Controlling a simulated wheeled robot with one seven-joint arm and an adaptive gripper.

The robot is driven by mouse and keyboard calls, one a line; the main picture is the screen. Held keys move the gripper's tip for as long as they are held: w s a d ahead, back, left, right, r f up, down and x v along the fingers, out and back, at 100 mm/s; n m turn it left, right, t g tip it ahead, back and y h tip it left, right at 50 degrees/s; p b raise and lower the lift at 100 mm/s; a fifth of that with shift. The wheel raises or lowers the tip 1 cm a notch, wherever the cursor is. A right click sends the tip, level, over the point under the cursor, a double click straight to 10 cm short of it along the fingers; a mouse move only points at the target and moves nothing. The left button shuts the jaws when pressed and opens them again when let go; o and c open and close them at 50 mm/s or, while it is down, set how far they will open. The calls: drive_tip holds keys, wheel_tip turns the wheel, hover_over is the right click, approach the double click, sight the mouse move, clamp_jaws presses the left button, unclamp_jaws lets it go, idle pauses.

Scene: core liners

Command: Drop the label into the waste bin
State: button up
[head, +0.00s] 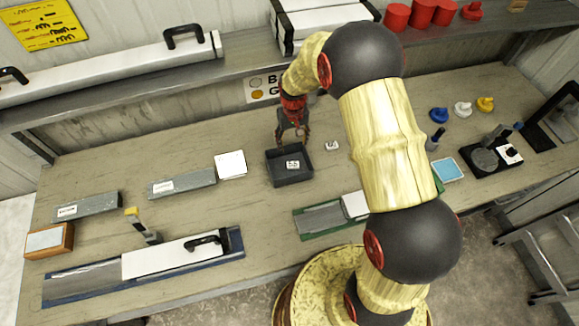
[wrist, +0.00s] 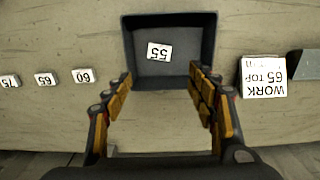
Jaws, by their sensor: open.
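A white label (wrist: 159,52) reading "55" lies flat on the floor of a dark square open bin (wrist: 128,60) in the wrist view. In the head view the label (head: 292,164) lies inside the bin (head: 290,180), near its middle. My gripper (head: 292,138) is above the bin's far side, its fingers pointing down. In the wrist view my gripper (wrist: 161,82) has its two fingers wide apart, with nothing between them. The label is apart from the fingers.
More small labels, such as one reading "60" (wrist: 84,75) and one reading "65" (wrist: 46,79), lie in a row beside the bin. A white printed card (head: 231,165) lies on the bench (head: 110,165) left of it. Grey core liners (head: 181,183) lie further left. A shelf runs behind.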

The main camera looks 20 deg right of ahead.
wheel_tip(320, 180, up, 11)
idle(0.3)
idle(0.4)
drive_tip(key=s+r+t+b, duration=0.2)
drive_tip(key=s+r+b, duration=0.2)
drive_tip(key=s, duration=1)
drive_tip(key=s+r+t+b, duration=0.3)
drive_tip(key=s+b, duration=0.8)
drive_tip(key=s, duration=0.3)
drive_tip(key=shift+s+r+t, duration=0.3)
drive_tip(key=shift+s+r, duration=0.05)
drive_tip(key=shift+r, duration=0.05)
drive_tip(key=shift+w, duration=0.1)
